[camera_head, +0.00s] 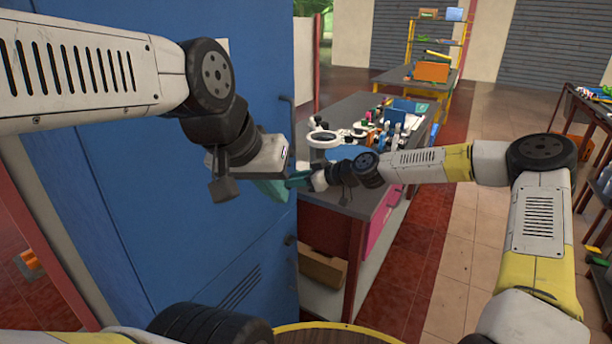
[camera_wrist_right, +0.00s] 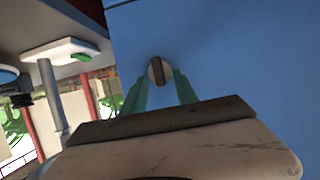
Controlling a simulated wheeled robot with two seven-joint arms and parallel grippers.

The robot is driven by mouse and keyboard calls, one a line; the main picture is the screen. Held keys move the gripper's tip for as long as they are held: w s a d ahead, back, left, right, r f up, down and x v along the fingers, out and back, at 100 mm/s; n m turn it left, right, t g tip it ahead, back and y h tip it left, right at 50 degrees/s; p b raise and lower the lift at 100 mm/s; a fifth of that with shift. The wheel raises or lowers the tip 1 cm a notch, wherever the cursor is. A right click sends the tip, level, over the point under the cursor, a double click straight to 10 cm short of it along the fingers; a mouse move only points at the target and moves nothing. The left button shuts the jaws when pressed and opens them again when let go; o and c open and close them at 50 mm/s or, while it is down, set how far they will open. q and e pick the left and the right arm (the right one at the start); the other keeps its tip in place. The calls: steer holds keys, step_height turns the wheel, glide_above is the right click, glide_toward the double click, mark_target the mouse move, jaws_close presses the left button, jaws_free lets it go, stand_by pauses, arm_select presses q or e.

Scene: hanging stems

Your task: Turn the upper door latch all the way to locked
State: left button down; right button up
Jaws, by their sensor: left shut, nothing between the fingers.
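The latch (camera_wrist_right: 158,71) shows in the right wrist view as a pale round plate with a dark upright bar, set on a blue door (camera_wrist_right: 215,50). My right gripper (camera_wrist_right: 160,90) is open, its two green fingers spread to either side of the latch's lower part; I cannot tell whether they touch it. In the head view my right gripper (camera_head: 297,181) reaches the edge of the blue door (camera_head: 130,200), and the latch is hidden there. My left gripper (camera_head: 273,188) is shut and empty, close in front of the door beside my right gripper.
A grey workbench (camera_head: 352,112) with a white ring-shaped device (camera_head: 323,140) and small items stands right behind the door edge. A cardboard box (camera_head: 322,268) sits low under it. The tiled floor (camera_head: 440,280) at the right is partly clear.

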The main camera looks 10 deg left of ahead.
jaws_close()
stand_by(0.3)
steer(key=shift+w+d+f+m+g+y, duration=0.1)
steer(key=shift+w+f+m+g+y, duration=0.5)
steer(key=shift+m, duration=1.6)
steer(key=shift+w+d+f+m+g+y, duration=0.15)
steer(key=shift+m+g+y, duration=1)
steer(key=shift+m, duration=1.05)
steer(key=shift+w+d+f+m+g+y, duration=0.1)
steer(key=shift+w+f+m+g+y, duration=0.2)
steer(key=shift+m+g+y, duration=1.25)
steer(key=shift+m+t+h, duration=0.6)
steer(key=shift+m+t, duration=0.1)
steer(key=shift+m, duration=0.25)
